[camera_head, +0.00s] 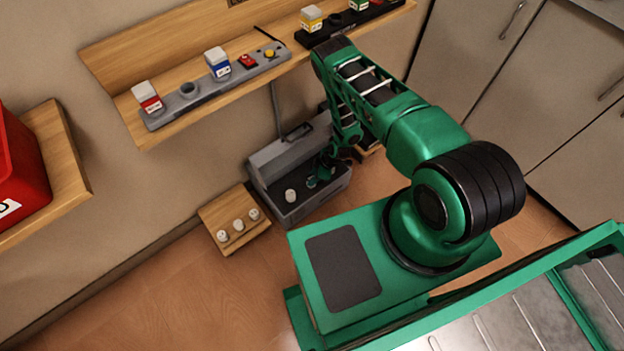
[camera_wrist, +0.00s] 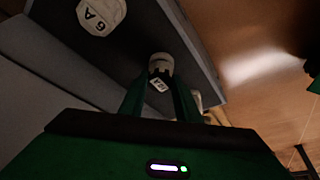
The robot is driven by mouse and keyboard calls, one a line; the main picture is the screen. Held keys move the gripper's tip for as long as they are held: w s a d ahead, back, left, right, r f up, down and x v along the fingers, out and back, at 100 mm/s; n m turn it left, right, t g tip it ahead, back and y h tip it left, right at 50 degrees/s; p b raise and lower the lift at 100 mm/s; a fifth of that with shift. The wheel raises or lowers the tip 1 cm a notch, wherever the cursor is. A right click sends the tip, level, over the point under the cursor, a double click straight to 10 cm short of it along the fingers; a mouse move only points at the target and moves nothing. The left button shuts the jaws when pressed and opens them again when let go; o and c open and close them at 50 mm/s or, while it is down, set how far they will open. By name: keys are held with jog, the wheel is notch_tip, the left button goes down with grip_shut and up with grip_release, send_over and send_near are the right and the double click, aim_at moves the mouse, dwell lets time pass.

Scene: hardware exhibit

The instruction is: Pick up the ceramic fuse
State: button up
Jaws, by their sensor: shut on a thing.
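My gripper (camera_head: 318,180) reaches down into the open grey toolbox (camera_head: 262,163) on the floor. In the wrist view its two green fingers (camera_wrist: 160,92) are shut on a white ceramic fuse (camera_wrist: 161,62) with a small dark-marked label. The arm and fingers mostly hide this fuse in the head view. Another white ceramic piece (camera_head: 291,196) stands in the toolbox, left of my gripper. In the wrist view a white piece marked "6 A" (camera_wrist: 101,15) lies at the upper left, apart from the fingers. I cannot tell whether the held fuse touches the toolbox floor.
The toolbox walls and raised lid surround my gripper. A wooden board (camera_head: 212,213) with three white round pieces lies to its left. A wooden shelf (camera_head: 150,137) above carries grey and black racks with coloured blocks. A red bin (camera_head: 20,165) stands far left. Cabinets are at the right.

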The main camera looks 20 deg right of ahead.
aim_at(309, 177)
notch_tip(309, 177, up, 3)
jog(key=shift+w+r, duration=0.1)
jog(key=shift+r, duration=0.1)
jog(key=s+a+r, duration=0.5)
jog(key=s+r, duration=0.2)
jog(key=s, duration=0.3)
jog(key=shift+s+a, duration=0.15)
jog(key=shift+s, duration=0.1)
jog(key=shift+r, duration=0.1)
